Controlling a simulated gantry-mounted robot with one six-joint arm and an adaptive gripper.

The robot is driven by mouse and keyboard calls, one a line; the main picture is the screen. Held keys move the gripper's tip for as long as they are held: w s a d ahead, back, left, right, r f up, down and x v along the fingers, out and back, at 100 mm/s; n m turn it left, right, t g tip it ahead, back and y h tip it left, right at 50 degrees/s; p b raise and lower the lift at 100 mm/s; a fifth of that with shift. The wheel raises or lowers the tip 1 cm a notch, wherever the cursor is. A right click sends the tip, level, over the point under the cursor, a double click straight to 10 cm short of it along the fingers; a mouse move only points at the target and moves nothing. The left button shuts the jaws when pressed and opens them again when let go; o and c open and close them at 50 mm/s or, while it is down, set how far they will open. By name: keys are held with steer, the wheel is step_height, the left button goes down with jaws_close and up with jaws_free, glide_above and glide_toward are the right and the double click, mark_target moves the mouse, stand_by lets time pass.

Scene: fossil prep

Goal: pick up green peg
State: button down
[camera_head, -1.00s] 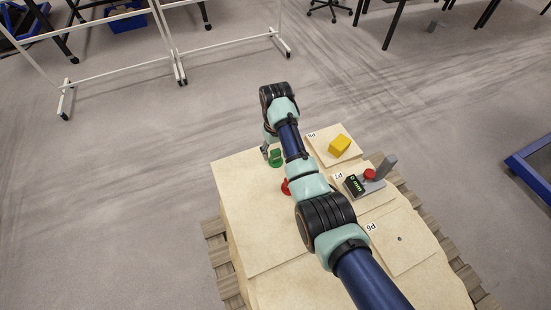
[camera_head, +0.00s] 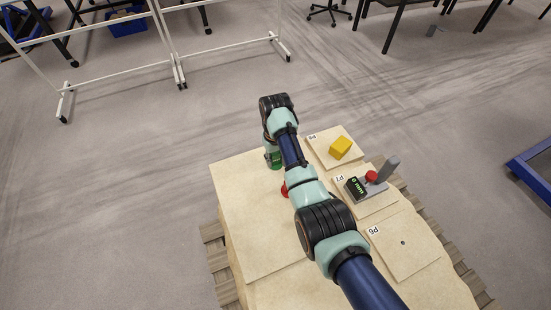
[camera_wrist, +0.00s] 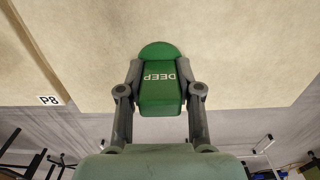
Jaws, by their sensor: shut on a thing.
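The green peg (camera_wrist: 160,88) bears the word "DEEP" and has a rounded green end beyond it. In the wrist view it sits between the two fingers of my gripper (camera_wrist: 163,90), which touch it on both sides. The gripper is shut on it. In the head view the green peg (camera_head: 275,162) shows at the far part of the wooden table top, partly hidden by my gripper (camera_head: 270,154). I cannot tell whether the peg touches the table.
A red thing (camera_head: 285,190) lies partly behind my arm. To the right are a yellow block (camera_head: 340,147) on panel P8 (camera_head: 322,158), a device with a green display (camera_head: 357,187) and grey lever (camera_head: 388,168) on P7, and panel P6 (camera_head: 415,255) with a hole. The table's left part is clear.

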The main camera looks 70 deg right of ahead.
step_height(320, 180, up, 20)
steer(key=p, duration=1.1)
steer(key=shift+r, duration=0.1)
